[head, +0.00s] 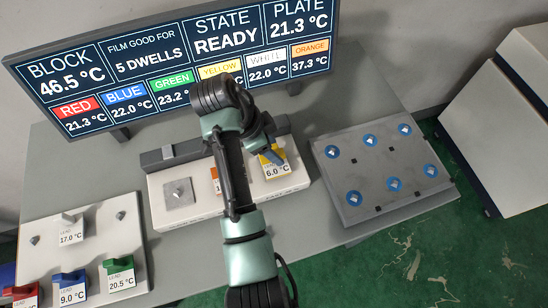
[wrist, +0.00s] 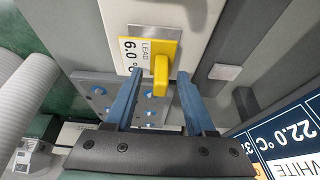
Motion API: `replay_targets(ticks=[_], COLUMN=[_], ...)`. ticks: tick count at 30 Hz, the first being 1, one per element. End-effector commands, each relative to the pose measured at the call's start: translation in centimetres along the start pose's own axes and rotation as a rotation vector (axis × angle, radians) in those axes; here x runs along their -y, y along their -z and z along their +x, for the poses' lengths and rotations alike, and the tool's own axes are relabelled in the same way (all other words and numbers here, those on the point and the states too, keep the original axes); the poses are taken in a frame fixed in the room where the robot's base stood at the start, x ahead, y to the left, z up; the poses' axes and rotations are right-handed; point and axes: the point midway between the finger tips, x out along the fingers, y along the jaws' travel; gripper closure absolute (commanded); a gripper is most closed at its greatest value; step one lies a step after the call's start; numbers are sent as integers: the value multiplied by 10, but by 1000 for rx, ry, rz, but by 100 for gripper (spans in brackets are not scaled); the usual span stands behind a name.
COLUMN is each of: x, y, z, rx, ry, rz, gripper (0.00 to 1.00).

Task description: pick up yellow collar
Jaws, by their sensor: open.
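The yellow collar (wrist: 160,76) has an upright yellow tab and a white label reading "LEAD 6.0 °C". It sits on the white block (head: 176,217), at its right part, and its yellow edge (head: 266,158) also shows in the head view. My gripper (wrist: 159,74) is open, with one blue finger on each side of the tab in the wrist view. I cannot tell whether either finger touches it. In the head view my gripper (head: 275,154) is right at the collar and partly covers it.
An orange collar (head: 215,181) sits beside it, mostly behind my arm. A left tray (head: 127,219) holds white, red, blue and green collars. A grey plate (head: 372,170) with blue round spots lies to the right. A display screen (head: 180,60) stands behind.

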Motion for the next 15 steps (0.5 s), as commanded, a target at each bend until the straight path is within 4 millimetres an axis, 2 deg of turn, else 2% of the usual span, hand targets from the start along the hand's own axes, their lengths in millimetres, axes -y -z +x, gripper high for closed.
replay_targets(ticks=[3,12,15], x=[0,0,0], y=[0,0,0], z=[0,0,0], rx=[0,0,0], ry=[0,0,0], rz=[0,0,0], gripper=[45,99,100])
